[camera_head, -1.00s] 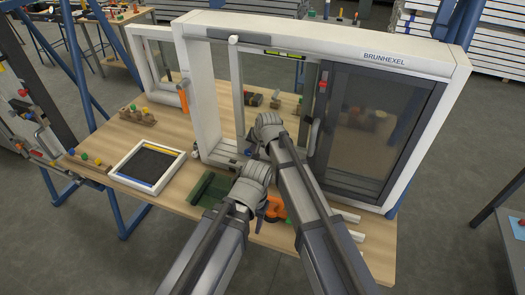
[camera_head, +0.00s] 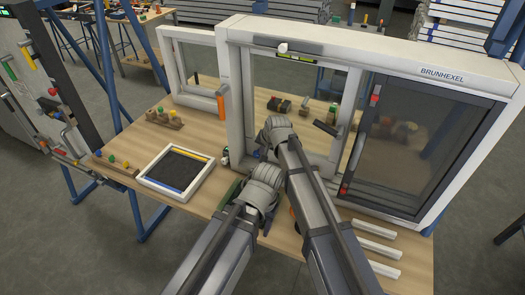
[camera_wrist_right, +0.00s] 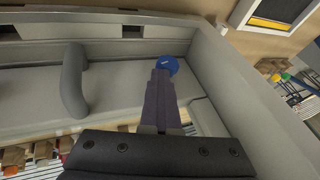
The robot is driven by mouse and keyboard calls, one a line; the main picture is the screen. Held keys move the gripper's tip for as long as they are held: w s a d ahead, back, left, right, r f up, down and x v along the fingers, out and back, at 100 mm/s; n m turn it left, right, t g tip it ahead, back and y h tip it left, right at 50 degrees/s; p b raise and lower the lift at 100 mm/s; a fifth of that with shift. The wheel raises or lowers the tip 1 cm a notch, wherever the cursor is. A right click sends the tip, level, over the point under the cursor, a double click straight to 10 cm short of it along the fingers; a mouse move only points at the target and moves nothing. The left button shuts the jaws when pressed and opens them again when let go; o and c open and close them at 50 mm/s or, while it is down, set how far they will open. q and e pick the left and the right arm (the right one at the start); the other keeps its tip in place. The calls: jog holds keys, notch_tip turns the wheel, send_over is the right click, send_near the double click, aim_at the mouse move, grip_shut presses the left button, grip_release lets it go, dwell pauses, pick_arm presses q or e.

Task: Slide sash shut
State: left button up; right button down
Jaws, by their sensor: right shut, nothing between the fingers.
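The white window frame (camera_head: 232,100), labelled BRUNHEXEL, stands on the wooden table. Its pale sash (camera_head: 345,105) has its left upright close to the frame's left side; I cannot tell whether they touch. The right wrist view shows a grey bar handle (camera_wrist_right: 75,85) and a blue disc (camera_wrist_right: 167,64). My right gripper (camera_head: 272,128) is at the lower left of the opening. In the right wrist view its fingers (camera_wrist_right: 161,85) are shut and empty, with tips near the blue disc. My left gripper (camera_head: 262,176) is in front of the frame, its fingers hidden.
A dark glazed panel (camera_head: 425,145) fills the frame's right half. A small white-edged frame (camera_head: 148,180) lies at the table's left, near small wooden blocks (camera_head: 163,118). White bars (camera_head: 372,250) lie at the right front.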

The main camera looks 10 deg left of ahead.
jog(key=p+v, duration=0.8)
jog(key=v, duration=0.2)
jog(key=shift+p, duration=0.3)
jog(key=shift+d+f, duration=0.1)
jog(key=shift+d, duration=0.05)
jog(key=s+d+f+n+g+h, duration=0.3)
jog(key=s+d+g, duration=0.1)
jog(key=s+d, duration=1.7)
jog(key=s+a+n+g+h, duration=0.1)
jog(key=s+a+n, duration=0.2)
jog(key=a, duration=0.7)
jog(key=shift+s+a+r+n, duration=0.2)
jog(key=shift+s+a+n, duration=0.15)
jog(key=shift+s, duration=0.7)
